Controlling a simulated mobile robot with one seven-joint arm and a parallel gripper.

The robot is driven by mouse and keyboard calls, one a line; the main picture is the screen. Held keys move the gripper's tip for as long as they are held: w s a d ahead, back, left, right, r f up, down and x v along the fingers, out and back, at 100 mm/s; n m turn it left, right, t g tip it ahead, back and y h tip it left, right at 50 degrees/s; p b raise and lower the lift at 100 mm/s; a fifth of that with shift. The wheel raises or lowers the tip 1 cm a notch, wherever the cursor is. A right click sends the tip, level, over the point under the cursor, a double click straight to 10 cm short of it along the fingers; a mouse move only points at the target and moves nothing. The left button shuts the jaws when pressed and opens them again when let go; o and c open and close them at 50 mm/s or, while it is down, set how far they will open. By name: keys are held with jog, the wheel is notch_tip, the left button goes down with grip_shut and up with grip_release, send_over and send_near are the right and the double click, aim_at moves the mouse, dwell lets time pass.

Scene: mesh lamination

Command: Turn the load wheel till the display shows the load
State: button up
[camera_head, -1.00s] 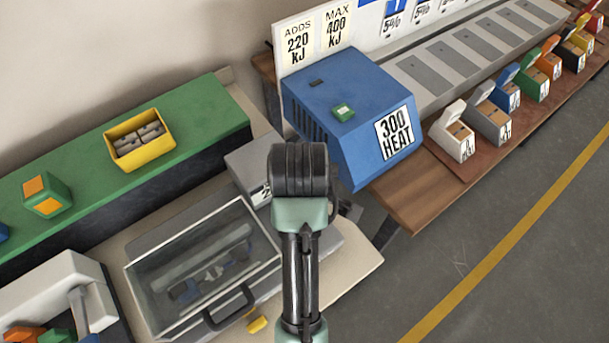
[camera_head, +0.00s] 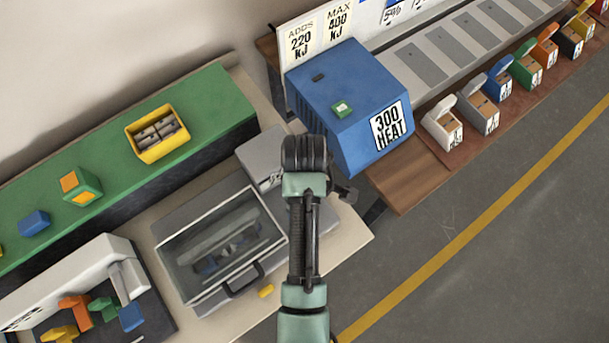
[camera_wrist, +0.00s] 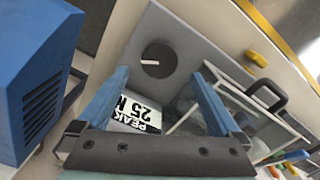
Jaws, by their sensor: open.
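A dark round wheel (camera_wrist: 158,60) with a white bar mark sits on the grey face of a machine in the wrist view; I take it for the load wheel. A white panel reading PEAK and 25 (camera_wrist: 135,113) is beside it, its last letter partly hidden. My gripper (camera_wrist: 163,77) is open, its two blue fingers apart with the wheel showing beyond and between their tips. Nothing is between the fingers. In the head view the grey machine (camera_head: 262,155) is partly behind my arm, and the wheel is hidden there.
A clear-lidded case with a dark handle (camera_head: 222,245) stands beside the machine, with a small yellow piece (camera_head: 266,291) in front. A blue heater box (camera_head: 345,105) marked 300 HEAT is close on the right. A green shelf (camera_head: 105,150) runs behind.

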notch_tip(320, 180, down, 6)
jog(key=shift+f, duration=0.1)
dwell(0.4)
jog(key=c, duration=1.3)
